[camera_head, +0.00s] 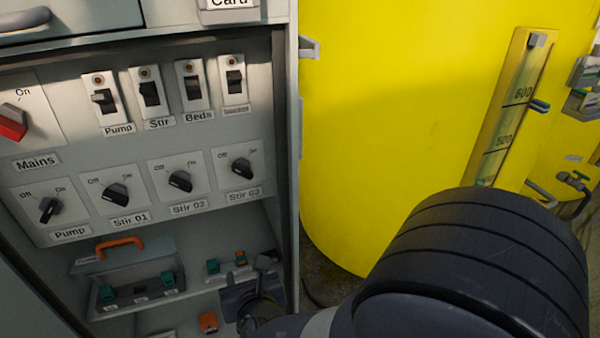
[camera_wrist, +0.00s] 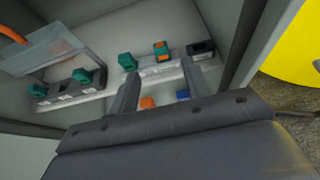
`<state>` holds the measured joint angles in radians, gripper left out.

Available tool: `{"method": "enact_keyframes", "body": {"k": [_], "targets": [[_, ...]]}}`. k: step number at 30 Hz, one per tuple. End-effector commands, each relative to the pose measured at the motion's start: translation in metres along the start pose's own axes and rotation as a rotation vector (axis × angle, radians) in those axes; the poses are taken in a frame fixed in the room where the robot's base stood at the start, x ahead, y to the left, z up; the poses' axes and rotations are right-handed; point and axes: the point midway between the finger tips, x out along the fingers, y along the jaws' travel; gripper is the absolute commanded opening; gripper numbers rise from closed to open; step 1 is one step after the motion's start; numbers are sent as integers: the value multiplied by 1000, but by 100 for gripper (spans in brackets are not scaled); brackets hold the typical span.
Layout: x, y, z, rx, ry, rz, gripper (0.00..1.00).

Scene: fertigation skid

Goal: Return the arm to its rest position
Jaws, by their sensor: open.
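My gripper (camera_wrist: 159,88) is open in the wrist view, its two fingers apart with nothing between them that it holds. It points into the lower compartment of the grey control cabinet (camera_head: 262,221). In the head view my gripper (camera_head: 255,282) shows at the bottom, in front of the compartment's right part, near the green and orange terminal blocks (camera_head: 227,263). These blocks also show beyond the fingers in the wrist view (camera_wrist: 145,56). My dark arm covers the lower right of the head view.
A clear cover with an orange handle (camera_head: 121,245) is at the compartment's left. Switches and knobs (camera_head: 181,181) line the panel above. The cabinet's right edge (camera_head: 293,150) stands close to my gripper. A large yellow tank (camera_head: 390,110) with a level gauge (camera_head: 512,110) is at the right.

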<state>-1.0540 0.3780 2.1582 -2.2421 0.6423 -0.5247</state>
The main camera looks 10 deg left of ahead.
Motion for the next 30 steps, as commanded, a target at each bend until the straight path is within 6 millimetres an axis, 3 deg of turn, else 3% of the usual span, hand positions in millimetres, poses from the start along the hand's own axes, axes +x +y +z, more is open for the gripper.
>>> {"method": "enact_keyframes", "body": {"k": [9,15,18,30], "targets": [[64,-1,-4,0,1,-3,46],[93,-1,-3,0,1,-2,46],[89,0,5,-1,0,0,46],[89,0,5,0,1,0,46]]}}
